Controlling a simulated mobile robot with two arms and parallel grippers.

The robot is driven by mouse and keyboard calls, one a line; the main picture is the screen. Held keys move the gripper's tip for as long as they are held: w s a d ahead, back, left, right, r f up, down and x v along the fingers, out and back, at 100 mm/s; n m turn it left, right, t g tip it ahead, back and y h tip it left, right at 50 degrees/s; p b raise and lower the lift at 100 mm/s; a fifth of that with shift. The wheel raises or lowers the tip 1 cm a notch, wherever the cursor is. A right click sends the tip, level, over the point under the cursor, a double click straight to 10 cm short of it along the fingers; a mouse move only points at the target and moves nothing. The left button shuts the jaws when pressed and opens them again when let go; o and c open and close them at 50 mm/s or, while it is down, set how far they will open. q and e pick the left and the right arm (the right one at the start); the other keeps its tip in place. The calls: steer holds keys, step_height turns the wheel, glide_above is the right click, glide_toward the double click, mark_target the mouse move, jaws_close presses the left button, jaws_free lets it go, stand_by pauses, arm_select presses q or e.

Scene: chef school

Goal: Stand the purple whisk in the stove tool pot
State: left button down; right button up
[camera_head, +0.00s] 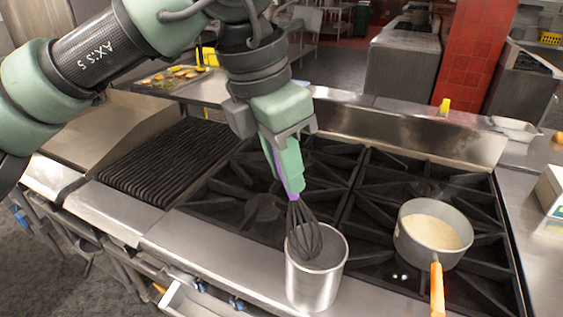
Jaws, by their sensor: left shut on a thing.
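My left gripper (287,170) points down over the stove and is shut on the purple whisk (302,228). The whisk hangs with its dark wire head downward, and a bit of its purple handle shows between the fingers. The wire head is at the mouth of the stove tool pot (314,284), a plain metal cylinder at the front of the stove. The lower wires overlap the pot's opening; I cannot tell how deep they reach. My right gripper is not in view.
A saucepan (432,238) with pale contents and an orange handle stands on the right burners. A ribbed grill (165,165) lies to the left. A tray of food (172,79) sits behind it. A low metal backsplash (410,132) runs behind the burners.

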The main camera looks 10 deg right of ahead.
mark_target(298, 213)
arm_select(q)
steer(key=shift+b+x, duration=3.2)
steer(key=shift+x, duration=1.8)
steer(key=c, duration=1.2)
jaws_free()
steer(key=shift+o, duration=0.2)
